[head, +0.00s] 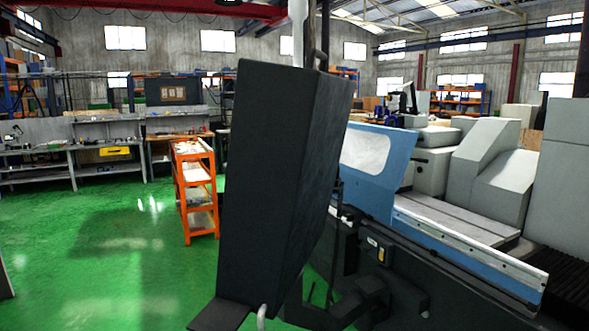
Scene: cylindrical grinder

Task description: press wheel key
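The wheel key cannot be made out in the head view. A tall dark grey box (272,190), which looks like a control panel housing, stands close in front at the centre. Two plain sides of it show, with no keys visible on them. A small dark ledge (219,315) juts out at its lower left. The grinder (455,215) stands behind and to the right, with a blue guard with a window (367,158) and a long table. My gripper is not in view.
An orange shelf cart (194,190) stands on the green floor left of the box. Workbenches (105,150) line the back left. The green floor (95,250) at left is open. The grinder's bed and dark front parts (385,275) fill the lower right.

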